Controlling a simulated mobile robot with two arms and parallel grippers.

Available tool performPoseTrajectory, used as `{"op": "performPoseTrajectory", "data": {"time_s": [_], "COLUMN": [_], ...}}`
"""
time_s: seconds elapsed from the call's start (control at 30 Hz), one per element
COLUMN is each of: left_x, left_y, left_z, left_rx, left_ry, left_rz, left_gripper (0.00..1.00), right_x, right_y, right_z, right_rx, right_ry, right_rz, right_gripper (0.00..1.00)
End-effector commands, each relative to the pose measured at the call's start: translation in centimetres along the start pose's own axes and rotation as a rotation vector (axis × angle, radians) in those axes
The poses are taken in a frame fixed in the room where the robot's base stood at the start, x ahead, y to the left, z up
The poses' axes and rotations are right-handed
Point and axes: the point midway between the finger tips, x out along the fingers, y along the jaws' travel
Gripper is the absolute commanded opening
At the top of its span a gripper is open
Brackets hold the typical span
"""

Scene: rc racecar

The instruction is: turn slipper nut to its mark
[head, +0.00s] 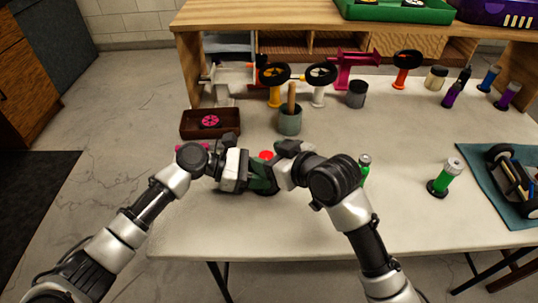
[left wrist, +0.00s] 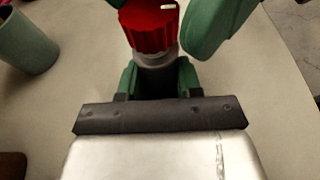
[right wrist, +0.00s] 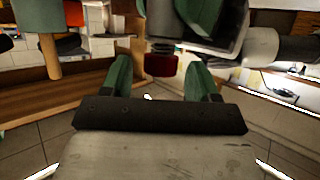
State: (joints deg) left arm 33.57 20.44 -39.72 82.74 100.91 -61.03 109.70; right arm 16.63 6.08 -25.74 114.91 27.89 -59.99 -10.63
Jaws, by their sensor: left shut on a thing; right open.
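The red ribbed slipper nut (head: 266,155) shows between my two grippers in the head view. In the left wrist view the nut (left wrist: 150,28) sits on a grey cylindrical body (left wrist: 158,60) and has a small white mark on top. My left gripper (left wrist: 157,78) is shut on that grey body, below the nut. My right gripper (right wrist: 160,76) is open, with its green fingers on either side of the nut (right wrist: 161,64), which looks dark red there. Visible gaps separate nut and fingers in the right wrist view. The matching mark cannot be made out.
Behind stand a grey-green cup (head: 290,121) with a wooden handle in it and a brown tray (head: 211,133) holding a pink wheel. A green bottle (head: 445,178) and a teal mat (head: 474,166) with a car chassis lie right. The front table is clear.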

Motion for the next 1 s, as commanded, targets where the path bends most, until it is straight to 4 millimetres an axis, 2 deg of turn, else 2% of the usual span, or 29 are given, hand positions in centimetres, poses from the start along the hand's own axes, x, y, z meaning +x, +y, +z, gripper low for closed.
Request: {"op": "performPoseTrajectory", "data": {"time_s": [0.1, 0.37, 0.7, 1.0], "left_x": [0.00, 0.00, 0.01, 0.00], "left_y": [0.01, 0.00, 0.00, -0.01], "left_z": [-0.01, -0.01, -0.01, -0.02], "left_rx": [0.000, 0.000, 0.000, 0.000], "left_ry": [0.000, 0.000, 0.000, 0.000], "left_rz": [0.000, 0.000, 0.000, 0.000], "left_gripper": [0.14, 0.14, 0.14, 0.14], "right_x": [0.61, 0.69, 0.67, 0.68], "right_y": [-0.03, -0.03, -0.02, -0.21], "right_z": [0.03, 0.03, 0.03, -0.02], "right_rx": [-0.001, -0.002, -0.001, 0.038], "right_ry": [-0.001, -0.001, -0.001, 0.000], "right_rz": [0.000, 0.000, 0.000, 0.092], "right_gripper": [0.60, 0.60, 0.11, 0.10]}}
